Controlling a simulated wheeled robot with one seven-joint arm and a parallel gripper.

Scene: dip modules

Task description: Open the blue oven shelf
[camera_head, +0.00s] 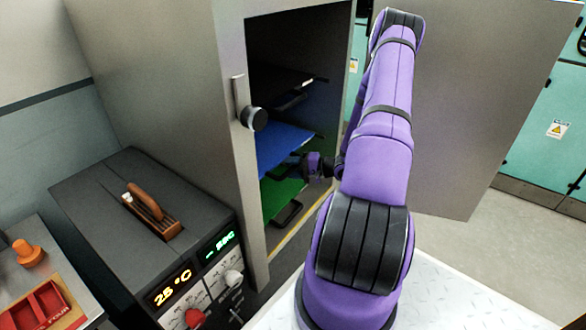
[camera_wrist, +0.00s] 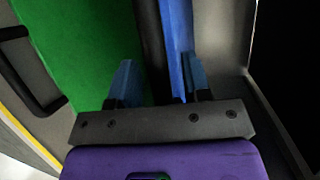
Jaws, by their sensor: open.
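The blue oven shelf (camera_head: 284,143) sits inside the open grey oven, between a black shelf above and a green shelf (camera_head: 280,196) below. My gripper (camera_head: 295,161) is at the front of the oven, by the blue shelf's front edge and above the green shelf. In the wrist view my gripper (camera_wrist: 160,80) is open, with a blue finger on either side. A dark bar and the blue shelf (camera_wrist: 177,40) run between or just beyond the fingers; I cannot tell whether they touch. The green shelf (camera_wrist: 85,50) fills the left of that view. The blue shelf's handle is not clearly seen.
The oven door (camera_head: 480,110) stands wide open behind my arm, on the right. The black shelf (camera_head: 285,85) is higher in the oven. A dark control box (camera_head: 120,215) with displays and knobs stands at the left. The green shelf's black handle (camera_head: 289,212) sticks out low.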

